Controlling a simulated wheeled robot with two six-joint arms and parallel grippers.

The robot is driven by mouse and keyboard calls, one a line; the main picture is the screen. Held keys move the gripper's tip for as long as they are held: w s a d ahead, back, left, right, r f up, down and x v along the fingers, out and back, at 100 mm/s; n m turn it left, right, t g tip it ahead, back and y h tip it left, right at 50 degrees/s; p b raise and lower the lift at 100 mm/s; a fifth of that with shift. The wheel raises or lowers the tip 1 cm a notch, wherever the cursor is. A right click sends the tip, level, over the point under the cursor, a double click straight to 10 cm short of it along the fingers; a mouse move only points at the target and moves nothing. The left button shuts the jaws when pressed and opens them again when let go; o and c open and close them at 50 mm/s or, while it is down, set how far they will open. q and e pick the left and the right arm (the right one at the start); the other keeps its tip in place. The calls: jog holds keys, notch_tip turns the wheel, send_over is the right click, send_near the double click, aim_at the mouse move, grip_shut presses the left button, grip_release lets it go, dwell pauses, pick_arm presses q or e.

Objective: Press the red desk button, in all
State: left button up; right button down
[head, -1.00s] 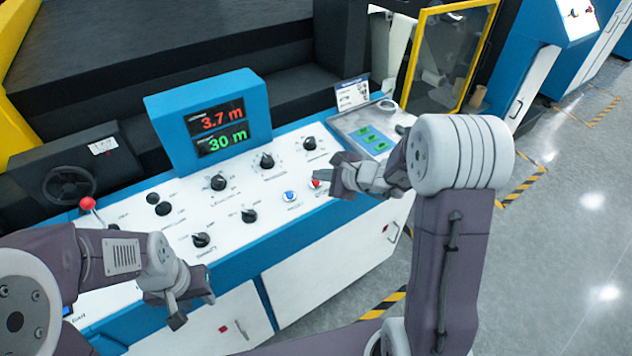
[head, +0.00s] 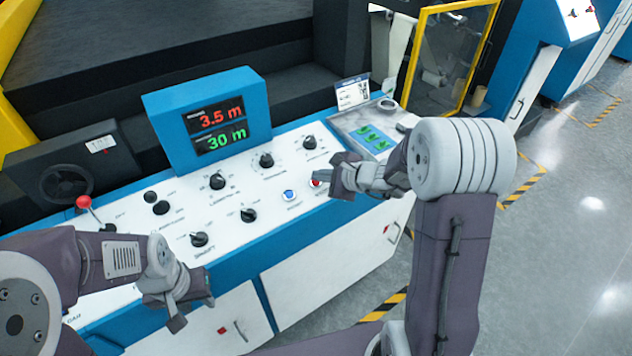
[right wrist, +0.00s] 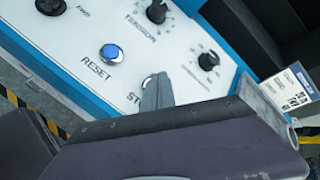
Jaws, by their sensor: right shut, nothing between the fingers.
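The red button (head: 316,182) is on the white sloped panel of the blue console, right of a blue button (head: 289,195). In the head view my right gripper (head: 335,184) is shut and empty, with its tips right beside the red button, partly covering it. Whether they touch cannot be told. In the right wrist view the shut fingers (right wrist: 157,92) cover most of the button by a label starting "ST"; the blue RESET button (right wrist: 111,53) shows clear to the left. My left gripper (head: 178,308) hangs over the console's front left edge, away from the button; its opening is unclear.
Several black knobs (head: 266,160) stand on the panel. A display (head: 217,125) reads 3.5 m in red and 30 m in green. A red-tipped lever (head: 84,202) is at the left, and a plate with green marks (head: 374,139) is at the right.

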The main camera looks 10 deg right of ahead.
jog(key=shift+f+b, duration=0.4)
jog(key=shift+b, duration=0.15)
dwell(0.4)
jog(key=shift+r, duration=0.1)
jog(key=shift+s+r+p, duration=0.1)
jog(key=shift+r+p, duration=0.35)
jog(key=shift+r, duration=0.25)
jog(key=r+p, duration=0.2)
jog(key=r, duration=0.1)
jog(key=r+p, duration=0.1)
jog(key=r, duration=0.1)
jog(key=shift+s+d, duration=0.2)
jog(key=shift+s, duration=0.2)
dwell(0.6)
